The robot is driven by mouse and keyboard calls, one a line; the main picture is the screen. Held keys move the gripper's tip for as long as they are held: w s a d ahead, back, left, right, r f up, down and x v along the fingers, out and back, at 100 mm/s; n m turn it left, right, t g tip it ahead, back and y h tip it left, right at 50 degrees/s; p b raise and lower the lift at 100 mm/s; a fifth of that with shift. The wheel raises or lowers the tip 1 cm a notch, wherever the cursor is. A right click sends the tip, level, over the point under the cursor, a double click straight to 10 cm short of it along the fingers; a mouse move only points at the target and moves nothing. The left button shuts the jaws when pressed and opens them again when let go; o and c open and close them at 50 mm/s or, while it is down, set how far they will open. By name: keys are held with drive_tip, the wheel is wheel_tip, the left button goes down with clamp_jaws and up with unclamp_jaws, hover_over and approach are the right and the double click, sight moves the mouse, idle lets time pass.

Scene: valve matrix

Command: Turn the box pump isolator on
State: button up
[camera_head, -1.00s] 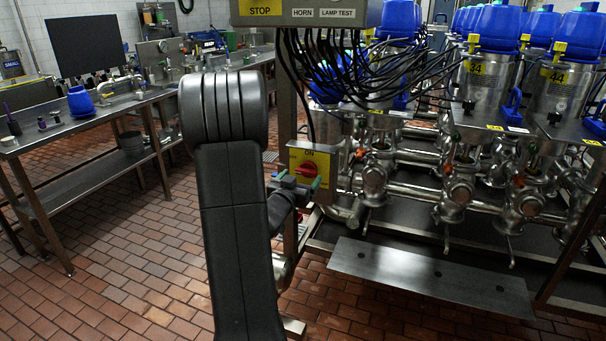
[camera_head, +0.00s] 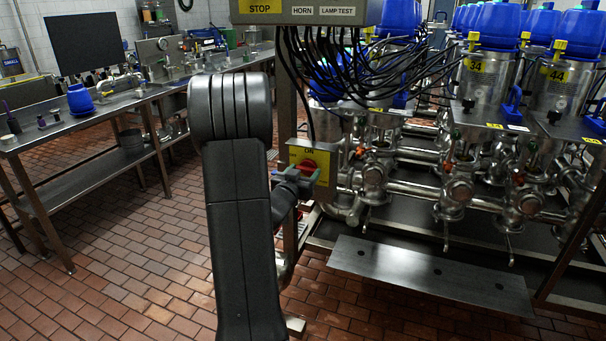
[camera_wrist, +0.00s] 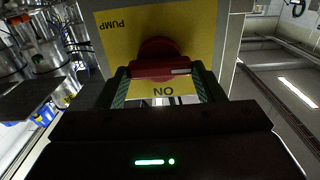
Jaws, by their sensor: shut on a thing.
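The box pump isolator is a red rotary knob (camera_wrist: 158,66) on a yellow plate (camera_wrist: 118,35) lettered PUMP and ON. In the wrist view the plate is upside down, and the knob's bar lies crosswise with its pale mark towards the right end. My gripper (camera_wrist: 160,78) has a green-padded finger at each end of the bar and is shut on it. In the head view the yellow plate (camera_head: 296,154) is on a post under the control box, and my gripper (camera_head: 303,178) partly covers the red knob (camera_head: 311,162).
A grey control box (camera_head: 305,13) with STOP, HORN and LAMP TEST labels is above, with black cables hanging. Steel valves and pipes (camera_head: 450,190) stand close to the right. A steel bench (camera_head: 80,125) is at left; the tiled floor between is clear.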

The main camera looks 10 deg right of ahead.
drive_tip(key=shift+f+m+b, duration=0.1)
drive_tip(key=shift+m+b, duration=0.2)
drive_tip(key=shift+b, duration=0.15)
drive_tip(key=m+b, duration=0.2)
drive_tip(key=b, duration=0.2)
drive_tip(key=shift+f+m, duration=0.2)
drive_tip(key=shift+m, duration=0.2)
drive_tip(key=m+b, duration=0.5)
drive_tip(key=shift+s+d, duration=0.1)
drive_tip(key=m+b, duration=0.4)
drive_tip(key=m, duration=0.1)
drive_tip(key=shift+d+m+b, duration=0.1)
drive_tip(key=shift+m+b, duration=1.4)
drive_tip(key=shift+m, duration=0.7)
drive_tip(key=o, duration=1)
